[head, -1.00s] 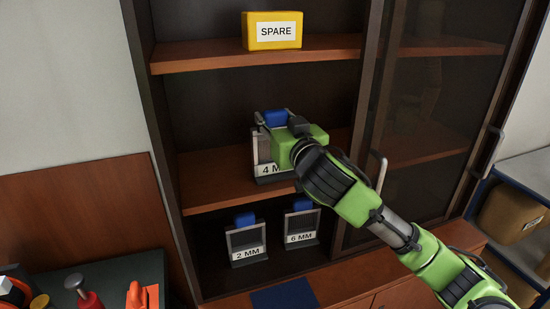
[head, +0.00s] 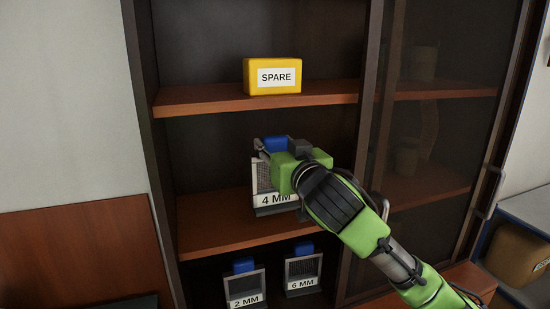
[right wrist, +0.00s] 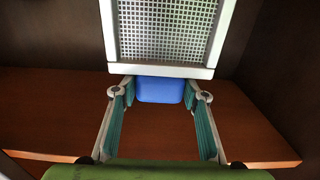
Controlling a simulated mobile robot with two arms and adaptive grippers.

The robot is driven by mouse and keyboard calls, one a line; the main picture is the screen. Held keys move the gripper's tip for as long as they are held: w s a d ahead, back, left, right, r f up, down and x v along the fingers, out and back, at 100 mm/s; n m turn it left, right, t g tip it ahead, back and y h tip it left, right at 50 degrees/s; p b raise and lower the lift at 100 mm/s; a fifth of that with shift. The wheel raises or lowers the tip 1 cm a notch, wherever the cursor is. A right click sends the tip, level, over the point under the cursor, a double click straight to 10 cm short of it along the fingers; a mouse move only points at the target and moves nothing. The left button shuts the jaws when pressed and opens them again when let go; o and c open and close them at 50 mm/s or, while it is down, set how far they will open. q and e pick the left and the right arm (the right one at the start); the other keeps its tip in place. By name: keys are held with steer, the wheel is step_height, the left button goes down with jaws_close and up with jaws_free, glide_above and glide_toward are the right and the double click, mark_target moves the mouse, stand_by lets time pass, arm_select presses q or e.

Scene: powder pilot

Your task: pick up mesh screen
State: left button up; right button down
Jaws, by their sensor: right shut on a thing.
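The mesh screen marked 4 MM (head: 263,180) is upright in the cabinet, just above the middle shelf. It has a pale frame, a grey mesh and a blue handle (head: 276,142) on top. My right gripper (head: 280,151) is shut on the blue handle, and its green body hides the screen's right side. In the right wrist view, the blue handle (right wrist: 160,91) sits between the two teal-padded fingers, with the mesh (right wrist: 165,32) beyond it. My left gripper is not in view.
Two similar screens, marked 2 MM (head: 246,284) and 6 MM (head: 302,269), stand on the lower level. A yellow SPARE box (head: 272,76) sits on the upper shelf (head: 190,99). The middle shelf (head: 205,228) is bare on the left. A dark glass door (head: 425,140) stands at the right.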

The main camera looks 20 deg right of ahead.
steer(key=s+a+r+b, duration=0.2)
steer(key=s+r, duration=0.6)
steer(key=s, duration=0.4)
steer(key=shift+s+a+r, duration=0.25)
steer(key=shift+a+r, duration=0.05)
steer(key=shift+a, duration=0.2)
steer(key=shift+f, duration=0.1)
